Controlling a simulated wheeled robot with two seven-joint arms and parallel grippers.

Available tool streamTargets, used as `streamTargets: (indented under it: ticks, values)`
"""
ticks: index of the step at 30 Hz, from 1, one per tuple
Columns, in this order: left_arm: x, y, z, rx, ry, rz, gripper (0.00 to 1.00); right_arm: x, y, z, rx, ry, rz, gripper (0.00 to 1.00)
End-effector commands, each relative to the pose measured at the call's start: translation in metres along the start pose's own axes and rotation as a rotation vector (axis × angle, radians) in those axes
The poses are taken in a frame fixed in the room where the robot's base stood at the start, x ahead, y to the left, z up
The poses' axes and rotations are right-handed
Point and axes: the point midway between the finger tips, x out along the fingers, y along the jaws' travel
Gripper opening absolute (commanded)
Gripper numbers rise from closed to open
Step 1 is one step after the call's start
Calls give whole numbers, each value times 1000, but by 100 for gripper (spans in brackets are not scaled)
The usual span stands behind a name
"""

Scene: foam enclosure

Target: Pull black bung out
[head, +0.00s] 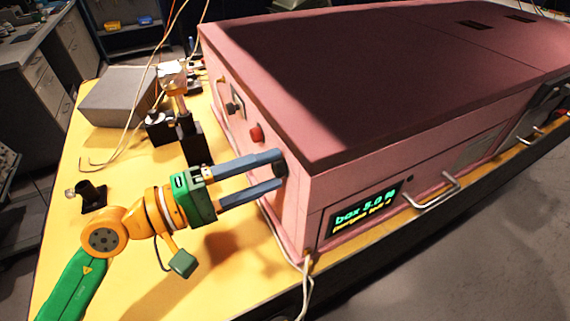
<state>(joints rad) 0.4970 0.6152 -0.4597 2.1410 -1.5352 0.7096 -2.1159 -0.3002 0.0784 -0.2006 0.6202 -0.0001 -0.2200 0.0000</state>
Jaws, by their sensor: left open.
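The black bung (281,170) is a small dark round piece on the end face of the pink box (265,185), near the box's front corner. It is partly hidden by my fingers. My left gripper (281,171) has two long blue-grey fingers reaching to that face, one above the other in the picture. Their tips are at the bung, apart from each other, with a clear gap between the fingers. I cannot tell whether they touch the bung. My right gripper is not in view.
A red knob (256,133) sits on the same face, farther back. Black optical mounts (193,142) and a grey box (120,96) stand on the yellow table (235,285). A small dark post (93,195) stands near my left arm. A pale cable (306,285) hangs at the front corner.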

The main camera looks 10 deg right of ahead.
Motion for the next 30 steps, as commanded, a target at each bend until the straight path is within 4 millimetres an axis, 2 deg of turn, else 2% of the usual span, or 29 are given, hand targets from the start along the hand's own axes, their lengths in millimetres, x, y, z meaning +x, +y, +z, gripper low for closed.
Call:
streamTargets:
  ticks: [6, 14, 21, 30]
  values:
    - [0, -2, 0, 1, 0, 0, 64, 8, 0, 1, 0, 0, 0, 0]
    - [0, 0, 0, 0, 0, 0, 64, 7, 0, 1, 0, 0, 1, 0]
    - [0, 0, 0, 0, 0, 0, 0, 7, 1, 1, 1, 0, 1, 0]
    - [0, 0, 0, 0, 0, 0, 0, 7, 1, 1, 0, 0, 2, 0]
